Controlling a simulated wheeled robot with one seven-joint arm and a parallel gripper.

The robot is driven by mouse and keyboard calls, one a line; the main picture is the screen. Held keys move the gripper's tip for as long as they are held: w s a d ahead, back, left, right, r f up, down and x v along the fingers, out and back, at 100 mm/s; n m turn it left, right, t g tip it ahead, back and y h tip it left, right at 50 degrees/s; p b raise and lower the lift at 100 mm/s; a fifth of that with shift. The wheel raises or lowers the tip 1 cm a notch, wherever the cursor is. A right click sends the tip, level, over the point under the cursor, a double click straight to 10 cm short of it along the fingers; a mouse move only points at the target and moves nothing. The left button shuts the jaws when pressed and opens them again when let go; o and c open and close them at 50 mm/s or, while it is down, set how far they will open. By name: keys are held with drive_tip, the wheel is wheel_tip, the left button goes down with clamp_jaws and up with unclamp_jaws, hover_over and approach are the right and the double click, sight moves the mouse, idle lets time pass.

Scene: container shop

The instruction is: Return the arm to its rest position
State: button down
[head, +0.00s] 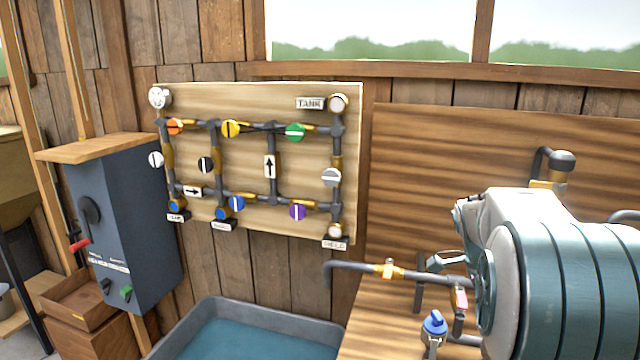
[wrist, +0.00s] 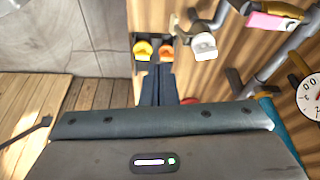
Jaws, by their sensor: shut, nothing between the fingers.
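My gripper (wrist: 157,70) shows in the wrist view as two dark fingers close together, with nothing held between them. A yellow piece and an orange piece show just beyond the fingertips. In the head view the large white and teal rounded body at lower right appears to be my arm, bent close to the camera. The fingers cannot be made out there.
A pipe (head: 350,267) with a brass fitting and a blue-topped valve (head: 434,324) are left of the arm. The valve board (head: 250,105) hangs on the wall. A blue-grey cabinet (head: 130,220) stands left, a water-filled basin (head: 215,310) below. A gauge (wrist: 311,96) is at right.

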drive_tip(key=s+a+f+n+t+y, duration=0.2)
drive_tip(key=s+a+n+t+y, duration=0.1)
drive_tip(key=s+a+n, duration=1.4)
drive_tip(key=shift+s+a+f+n+t+y, duration=0.35)
drive_tip(key=shift+a+n, duration=0.15)
drive_tip(key=shift+n, duration=0.7)
